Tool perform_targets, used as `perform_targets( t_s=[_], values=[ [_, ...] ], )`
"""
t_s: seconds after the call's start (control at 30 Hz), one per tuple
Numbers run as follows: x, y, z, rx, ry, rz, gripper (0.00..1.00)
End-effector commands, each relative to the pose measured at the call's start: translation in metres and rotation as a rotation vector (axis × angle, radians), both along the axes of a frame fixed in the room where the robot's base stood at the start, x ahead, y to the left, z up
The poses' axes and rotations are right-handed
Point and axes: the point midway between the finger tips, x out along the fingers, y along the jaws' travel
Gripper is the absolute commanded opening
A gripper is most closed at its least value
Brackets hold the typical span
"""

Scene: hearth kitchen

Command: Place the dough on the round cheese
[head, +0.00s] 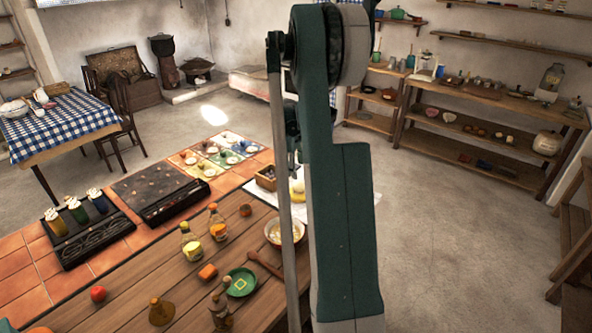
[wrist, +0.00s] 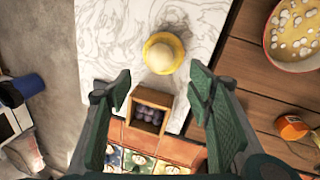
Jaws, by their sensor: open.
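The dough (wrist: 161,57) is a pale rounded lump. In the wrist view it sits on top of the yellow round cheese (wrist: 172,38), with the cheese's rim showing around it. The cheese lies on a white marble slab (wrist: 112,40). In the head view the cheese (head: 297,190) shows beside my arm, partly hidden by it. My gripper (wrist: 162,95) is open and empty, its two fingers spread wide. The dough and cheese lie beyond the fingertips in the wrist view, apart from both fingers.
A small wooden box of dark round things (wrist: 150,112) shows between the fingers in the wrist view. A bowl with pale pieces (wrist: 292,38) and an orange-topped jar (wrist: 292,127) are to the right. Bottles (head: 190,242) and a green plate (head: 240,282) stand on the wooden counter.

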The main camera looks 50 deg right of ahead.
Motion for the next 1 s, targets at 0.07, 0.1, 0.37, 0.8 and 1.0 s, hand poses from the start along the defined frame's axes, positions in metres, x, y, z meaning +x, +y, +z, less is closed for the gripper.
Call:
perform_targets(
  t_s=[0.07, 0.1, 0.37, 0.8, 1.0],
  values=[
    [0.000, 0.000, 0.000, 0.000, 0.000, 0.000, 0.51],
    [0.000, 0.000, 0.000, 0.000, 0.000, 0.000, 0.51],
    [0.000, 0.000, 0.000, 0.000, 0.000, 0.000, 0.51],
    [0.000, 0.002, 0.001, 0.000, -0.001, 0.000, 0.51],
    [0.005, 0.019, 0.015, -0.004, -0.013, 0.001, 0.51]
  ],
)
